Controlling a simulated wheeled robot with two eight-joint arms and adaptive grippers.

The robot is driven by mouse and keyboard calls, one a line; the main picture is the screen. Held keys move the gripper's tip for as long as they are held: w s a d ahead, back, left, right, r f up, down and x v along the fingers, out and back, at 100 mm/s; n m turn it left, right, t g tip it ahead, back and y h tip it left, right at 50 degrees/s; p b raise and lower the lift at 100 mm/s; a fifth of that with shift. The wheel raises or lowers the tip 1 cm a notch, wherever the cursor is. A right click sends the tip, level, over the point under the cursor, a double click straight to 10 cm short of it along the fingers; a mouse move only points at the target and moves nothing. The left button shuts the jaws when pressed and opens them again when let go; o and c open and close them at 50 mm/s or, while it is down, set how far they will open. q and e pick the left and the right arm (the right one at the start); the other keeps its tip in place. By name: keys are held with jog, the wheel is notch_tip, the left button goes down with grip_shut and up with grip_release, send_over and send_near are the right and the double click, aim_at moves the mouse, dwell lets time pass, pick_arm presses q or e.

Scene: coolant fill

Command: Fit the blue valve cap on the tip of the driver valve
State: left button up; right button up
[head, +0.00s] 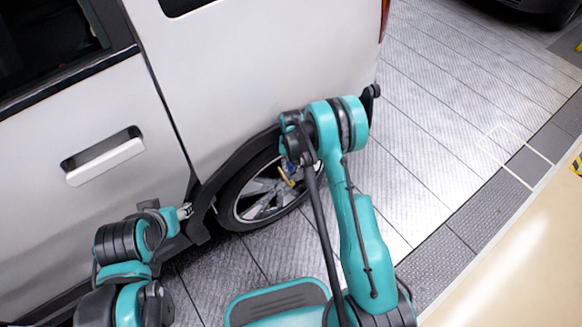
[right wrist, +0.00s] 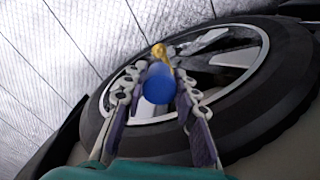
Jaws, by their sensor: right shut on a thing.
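The blue valve cap (right wrist: 158,84) is held between the two fingers of my right gripper (right wrist: 160,72) in the right wrist view. The yellow valve (right wrist: 160,52) shows just beyond the cap, in line with it. The cap covers the valve's near end, so I cannot tell whether they touch. In the head view my right gripper (head: 288,170) is at the wheel (head: 262,195), with the yellow valve (head: 291,181) beside it. My left gripper (head: 184,211) is by the car's side, left of the wheel; its fingers are too small to read.
The white car (head: 250,70) fills the left and middle, with a dark wheel arch (head: 235,160) close above the tyre. A door handle (head: 105,160) sticks out at left. The tiled floor (head: 450,130) to the right is clear.

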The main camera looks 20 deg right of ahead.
aim_at(292, 181)
jog(key=shift+w+f, duration=0.2)
jog(key=shift+f, duration=0.9)
jog(key=shift+s+f+b, duration=0.1)
jog(key=shift+f+b, duration=0.1)
jog(key=shift+b, duration=0.3)
notch_tip(292, 181, down, 2)
jog(key=shift+f+b, duration=0.25)
jog(key=shift+b, duration=0.7)
jog(key=shift+f, duration=1.4)
jog(key=shift+f, duration=1.4)
jog(key=shift+r, duration=0.1)
